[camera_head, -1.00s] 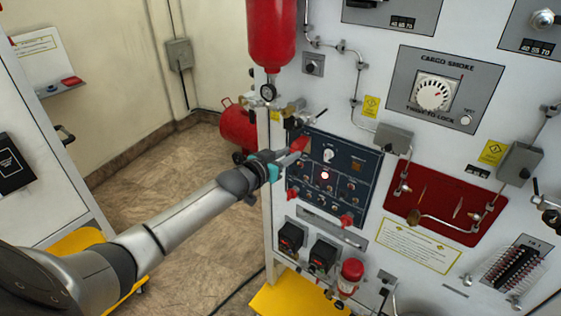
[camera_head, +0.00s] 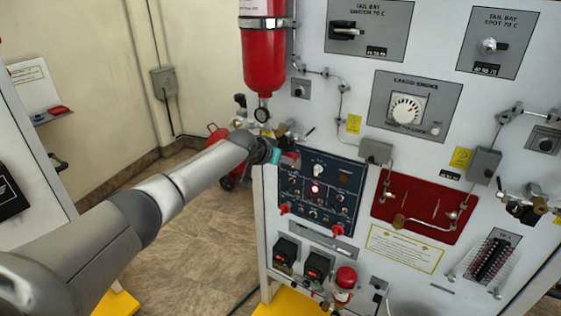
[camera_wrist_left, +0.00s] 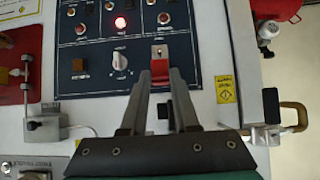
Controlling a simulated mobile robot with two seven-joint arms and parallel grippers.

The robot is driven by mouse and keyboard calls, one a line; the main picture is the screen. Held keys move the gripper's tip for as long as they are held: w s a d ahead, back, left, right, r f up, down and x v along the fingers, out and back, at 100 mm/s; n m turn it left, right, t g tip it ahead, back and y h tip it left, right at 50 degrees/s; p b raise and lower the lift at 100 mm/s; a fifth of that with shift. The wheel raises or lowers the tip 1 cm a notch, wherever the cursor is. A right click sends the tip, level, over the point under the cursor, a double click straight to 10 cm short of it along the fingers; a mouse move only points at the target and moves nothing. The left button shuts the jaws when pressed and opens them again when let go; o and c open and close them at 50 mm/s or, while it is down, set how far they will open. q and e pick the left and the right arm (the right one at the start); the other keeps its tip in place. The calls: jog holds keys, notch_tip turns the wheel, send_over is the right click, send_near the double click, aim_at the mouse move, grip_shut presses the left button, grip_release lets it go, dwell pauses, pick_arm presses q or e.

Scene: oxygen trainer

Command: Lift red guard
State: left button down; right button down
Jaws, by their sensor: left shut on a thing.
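The red guard (camera_wrist_left: 160,69) sits at the end of the dark blue switch panel (camera_head: 318,196). In the left wrist view it lies between the tips of my left gripper (camera_wrist_left: 160,76), which is shut on it. The guard's exact angle is hard to tell. My right gripper is not in view.
A red cylinder (camera_head: 264,58) with a gauge hangs above the gripper, with brass fittings close by. A grey knob (camera_head: 318,171) and a lit red lamp (camera_head: 315,188) are on the same panel. A yellow label (camera_wrist_left: 226,89) is beside it. Open floor lies left.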

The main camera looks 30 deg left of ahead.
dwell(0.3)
pick_arm(q)
jog(key=c, duration=0.7)
grip_release()
jog(key=shift+r, duration=0.1)
jog(key=shift+v, duration=7.55)
jog(key=shift+w+r, duration=0.1)
jog(key=shift+r, duration=0.05)
